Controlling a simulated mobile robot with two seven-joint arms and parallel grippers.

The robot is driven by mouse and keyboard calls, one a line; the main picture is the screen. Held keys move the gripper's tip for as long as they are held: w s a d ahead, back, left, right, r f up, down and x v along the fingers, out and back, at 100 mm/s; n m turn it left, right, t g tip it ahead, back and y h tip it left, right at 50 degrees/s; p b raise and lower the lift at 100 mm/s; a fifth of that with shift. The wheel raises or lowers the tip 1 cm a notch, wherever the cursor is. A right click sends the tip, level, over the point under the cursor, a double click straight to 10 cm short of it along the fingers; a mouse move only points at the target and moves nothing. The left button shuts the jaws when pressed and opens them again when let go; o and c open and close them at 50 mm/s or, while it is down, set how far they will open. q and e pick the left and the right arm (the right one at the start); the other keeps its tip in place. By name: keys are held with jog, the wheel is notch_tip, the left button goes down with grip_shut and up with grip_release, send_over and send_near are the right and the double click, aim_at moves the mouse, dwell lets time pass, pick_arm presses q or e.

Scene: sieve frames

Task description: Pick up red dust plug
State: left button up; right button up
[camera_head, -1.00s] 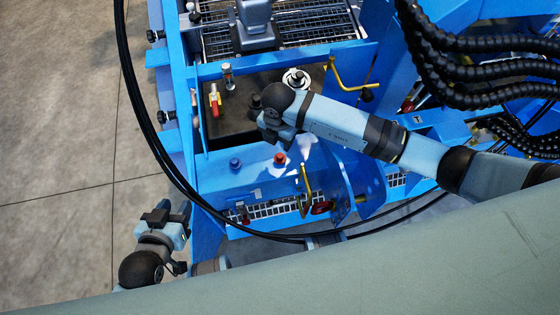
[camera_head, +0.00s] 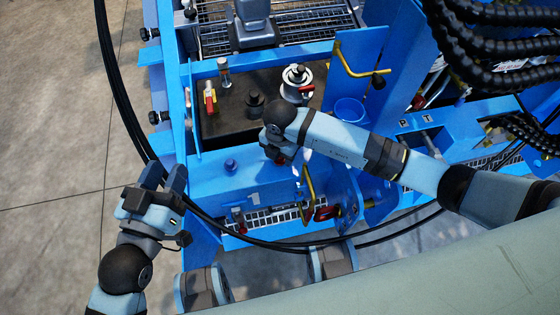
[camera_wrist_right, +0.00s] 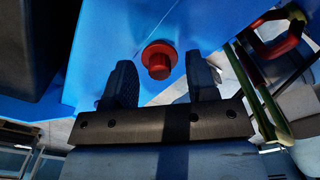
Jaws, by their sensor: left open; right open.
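The red dust plug (camera_wrist_right: 159,59) sits on the blue panel in the right wrist view, just beyond the fingertips and roughly centred between them. My right gripper (camera_wrist_right: 162,80) is open, with nothing between its fingers. In the head view my right gripper (camera_head: 275,150) is over the plug's spot and mostly hides it; a bit of red shows beneath. My left gripper (camera_head: 163,178) is open and empty, at the left edge of the blue frame, beside the black hose.
A blue cap (camera_head: 231,165) stands on the same panel to the left. A yellow bent handle (camera_head: 360,65) and a blue cup (camera_head: 349,110) are further back. A black hose (camera_head: 115,90) runs along the left. Red and yellow parts (camera_head: 322,211) stand at the panel's front right.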

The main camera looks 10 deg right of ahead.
grip_shut()
dwell(0.5)
